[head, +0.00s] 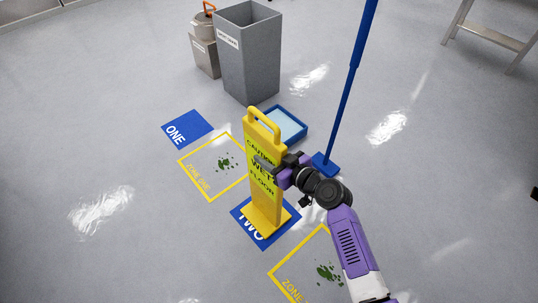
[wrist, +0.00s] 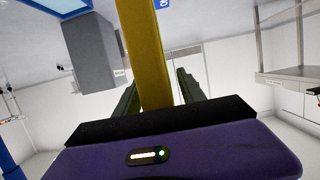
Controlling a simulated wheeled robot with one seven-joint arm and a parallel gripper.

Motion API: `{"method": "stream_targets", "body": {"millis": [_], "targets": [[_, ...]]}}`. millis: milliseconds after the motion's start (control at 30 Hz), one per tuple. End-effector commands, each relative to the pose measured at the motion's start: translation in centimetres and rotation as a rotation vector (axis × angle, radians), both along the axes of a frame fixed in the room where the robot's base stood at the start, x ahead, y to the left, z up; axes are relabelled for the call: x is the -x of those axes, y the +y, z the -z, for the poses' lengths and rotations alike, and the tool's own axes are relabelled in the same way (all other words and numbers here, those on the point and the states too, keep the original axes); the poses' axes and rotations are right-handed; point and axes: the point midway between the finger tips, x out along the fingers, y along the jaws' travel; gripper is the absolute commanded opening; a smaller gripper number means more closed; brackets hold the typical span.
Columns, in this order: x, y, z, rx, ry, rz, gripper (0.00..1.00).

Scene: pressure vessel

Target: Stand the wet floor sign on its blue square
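The yellow wet floor sign (head: 264,190) stands upright with its base over the blue square marked TWO (head: 285,239), and it hides much of that square. Its handle loop is at the top. My gripper (head: 268,163) is at the sign's upper part from the right, one finger across its printed face. In the wrist view the sign's yellow edge (wrist: 151,60) passes between my two fingers (wrist: 157,88). A gap shows between the sign and the right finger, so the gripper looks open around it.
Another zone (head: 315,268) is near my arm. A blue tray (head: 285,122), a blue-handled mop (head: 352,75) and a grey bin (head: 250,60) stand behind.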

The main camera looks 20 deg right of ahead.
Motion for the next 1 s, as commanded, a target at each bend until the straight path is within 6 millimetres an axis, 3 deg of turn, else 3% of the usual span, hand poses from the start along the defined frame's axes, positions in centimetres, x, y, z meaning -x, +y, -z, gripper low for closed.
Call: {"method": "stream_targets", "body": {"millis": [400,1000], "targets": [[0.3,-0.1,-0.4,0.0,0.001,0.001,0.47],[9.9,-3.2,-3.5,0.0,0.001,0.001,0.47]]}}
